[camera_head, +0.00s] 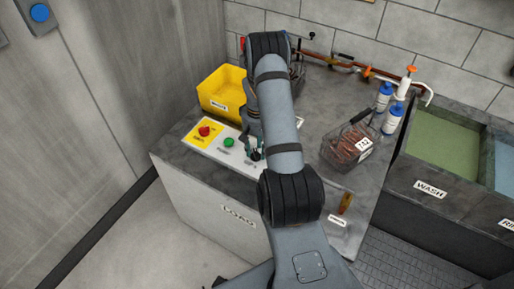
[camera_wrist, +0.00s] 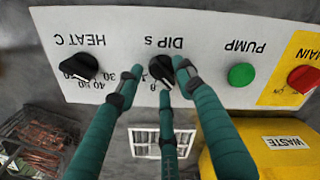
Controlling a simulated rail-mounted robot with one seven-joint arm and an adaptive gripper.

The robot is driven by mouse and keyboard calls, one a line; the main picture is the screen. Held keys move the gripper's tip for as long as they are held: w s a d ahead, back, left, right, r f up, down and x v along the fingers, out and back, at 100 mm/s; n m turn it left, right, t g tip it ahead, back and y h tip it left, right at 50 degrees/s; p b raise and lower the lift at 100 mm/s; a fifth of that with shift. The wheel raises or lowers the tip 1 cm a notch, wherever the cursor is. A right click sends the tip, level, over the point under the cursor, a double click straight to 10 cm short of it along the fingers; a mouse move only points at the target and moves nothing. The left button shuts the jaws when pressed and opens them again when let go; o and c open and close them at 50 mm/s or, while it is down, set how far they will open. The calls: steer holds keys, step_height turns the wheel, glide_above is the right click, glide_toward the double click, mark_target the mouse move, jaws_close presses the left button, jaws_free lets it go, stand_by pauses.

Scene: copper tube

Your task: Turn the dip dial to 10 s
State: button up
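The DIP S dial (camera_wrist: 160,66) is a black knob on a white panel, upside down in the wrist view. An "8" shows below it; the other scale marks are partly hidden by the fingers, and I cannot read its setting. My gripper (camera_wrist: 160,72) has teal fingers spread around the dial: one on its left, one on its right and one below. A small gap shows between the left finger and the knob; contact on the right is unclear. In the head view, my gripper (camera_head: 254,152) is over the panel, mostly hidden behind my arm.
A wire basket of copper pieces (camera_head: 346,148) and bottles (camera_head: 391,119) stand on the bench right of my arm.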

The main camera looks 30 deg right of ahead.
steer(key=shift+c, duration=1.3)
jaws_close()
